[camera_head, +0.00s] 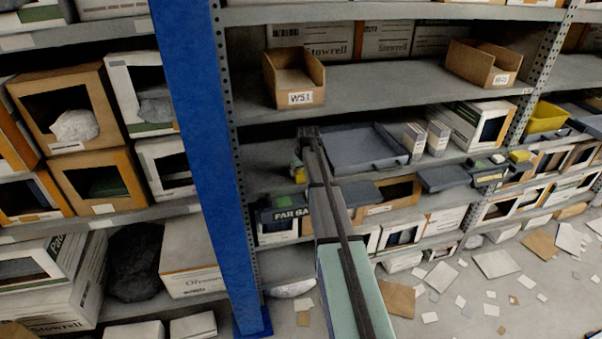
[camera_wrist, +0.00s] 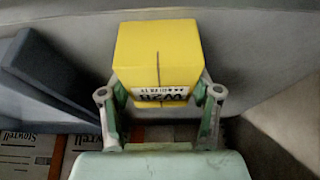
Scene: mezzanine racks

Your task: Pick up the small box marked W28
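The small yellow box (camera_wrist: 158,55) fills the upper middle of the wrist view. Its white label reads W28 upside down. My gripper (camera_wrist: 161,92) has one finger at each side of the box, and both fingers appear to press against it. I cannot tell whether the box rests on the shelf or is clear of it. In the head view, a small patch of yellow (camera_head: 299,175) shows beside the end of my arm, at the left of the middle shelf. My gripper there (camera_head: 298,160) is mostly hidden by the arm.
A grey tray (camera_head: 372,164) lies just right of my arm; its raised wall (camera_wrist: 45,75) is at left in the wrist view. A blue upright (camera_head: 205,150) stands close on the left. A cardboard bin marked W51 (camera_head: 294,75) sits on the shelf above. Litter covers the floor at right.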

